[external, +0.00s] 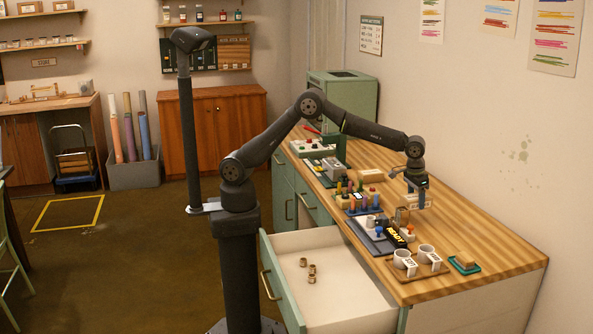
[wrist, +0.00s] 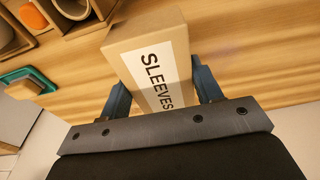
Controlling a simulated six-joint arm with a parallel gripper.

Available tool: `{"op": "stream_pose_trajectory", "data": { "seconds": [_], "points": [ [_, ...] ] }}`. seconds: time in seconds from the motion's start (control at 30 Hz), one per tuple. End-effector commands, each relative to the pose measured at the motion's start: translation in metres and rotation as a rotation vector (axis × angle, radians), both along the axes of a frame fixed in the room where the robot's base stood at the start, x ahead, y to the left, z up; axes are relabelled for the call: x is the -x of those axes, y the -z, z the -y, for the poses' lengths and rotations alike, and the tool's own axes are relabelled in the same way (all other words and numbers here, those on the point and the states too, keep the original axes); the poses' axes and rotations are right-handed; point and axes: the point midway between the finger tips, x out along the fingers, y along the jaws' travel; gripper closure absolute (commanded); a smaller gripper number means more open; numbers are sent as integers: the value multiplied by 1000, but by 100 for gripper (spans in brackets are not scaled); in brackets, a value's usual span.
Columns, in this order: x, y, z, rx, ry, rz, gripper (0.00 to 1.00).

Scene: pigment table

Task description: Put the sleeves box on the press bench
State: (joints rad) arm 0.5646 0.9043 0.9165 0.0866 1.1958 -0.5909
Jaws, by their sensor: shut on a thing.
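The sleeves box (wrist: 150,60) is a tan carton with a white label reading SLEEVES. My gripper (wrist: 163,88) is shut on it in the wrist view, with one blue finger on each side. In the external view my gripper (external: 417,197) hangs above the right-hand wooden worktop (external: 470,222), and the box is too small there to make out clearly. No surface is labelled as the press bench. A wooden bench (external: 50,103) with a small wooden frame on it stands at the far left and may be it.
A drawer (external: 340,285) stands open below. The worktop's right side is clear.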

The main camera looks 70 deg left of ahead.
Motion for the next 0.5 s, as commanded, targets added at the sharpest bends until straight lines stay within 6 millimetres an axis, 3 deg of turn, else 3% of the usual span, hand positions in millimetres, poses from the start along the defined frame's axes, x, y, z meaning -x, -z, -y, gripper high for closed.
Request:
{"op": "stream_pose_trajectory", "data": {
  "seconds": [0.1, 0.33, 0.5],
  "points": [
    [0, 19, 0, 0, 0, -1, 67],
    [0, 35, 0, 0, 0, 0, 67],
    [0, 61, 0, -1, -1, -1, 67]
  ]
}}
